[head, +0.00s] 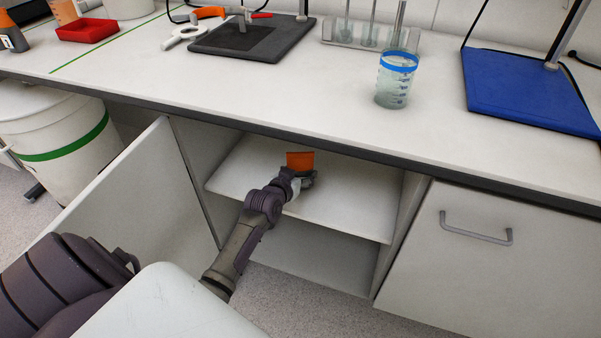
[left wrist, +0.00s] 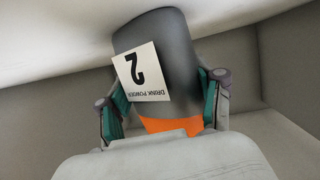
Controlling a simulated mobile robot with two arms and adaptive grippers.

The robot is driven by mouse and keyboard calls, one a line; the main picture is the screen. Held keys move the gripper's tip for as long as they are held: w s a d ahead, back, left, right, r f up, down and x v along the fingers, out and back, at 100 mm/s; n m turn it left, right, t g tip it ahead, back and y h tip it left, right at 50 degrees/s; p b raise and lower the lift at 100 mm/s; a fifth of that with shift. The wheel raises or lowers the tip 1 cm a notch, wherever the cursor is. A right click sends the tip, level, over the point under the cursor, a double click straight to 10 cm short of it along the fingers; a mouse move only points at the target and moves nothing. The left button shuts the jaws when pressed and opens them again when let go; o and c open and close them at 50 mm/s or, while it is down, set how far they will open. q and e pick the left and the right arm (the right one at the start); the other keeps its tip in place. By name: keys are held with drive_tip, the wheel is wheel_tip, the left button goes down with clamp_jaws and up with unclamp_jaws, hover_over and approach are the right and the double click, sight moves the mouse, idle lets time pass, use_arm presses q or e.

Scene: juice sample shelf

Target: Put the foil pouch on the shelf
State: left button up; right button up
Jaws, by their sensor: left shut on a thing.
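The foil pouch (left wrist: 185,55) is dark grey with an orange end and a white label reading "2" and "DRINK POWDER", upside down in the left wrist view. In the head view only its orange part (head: 300,160) shows clearly, inside the open cabinet over the shelf (head: 345,203). My left gripper (head: 304,178) is shut on the pouch, with teal-padded fingers on either side of it in the left wrist view (left wrist: 165,98). I cannot tell whether the pouch touches the shelf. My right gripper is not in view.
The open cabinet door (head: 140,190) stands left of my arm. The worktop (head: 280,100) overhangs the shelf, with a beaker (head: 396,82) on it. A closed cabinet door (head: 480,270) is at right. The shelf looks bare around the pouch.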

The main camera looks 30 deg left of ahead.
use_arm(q)
drive_tip(key=o, duration=1.4)
drive_tip(key=shift+c, duration=0.2)
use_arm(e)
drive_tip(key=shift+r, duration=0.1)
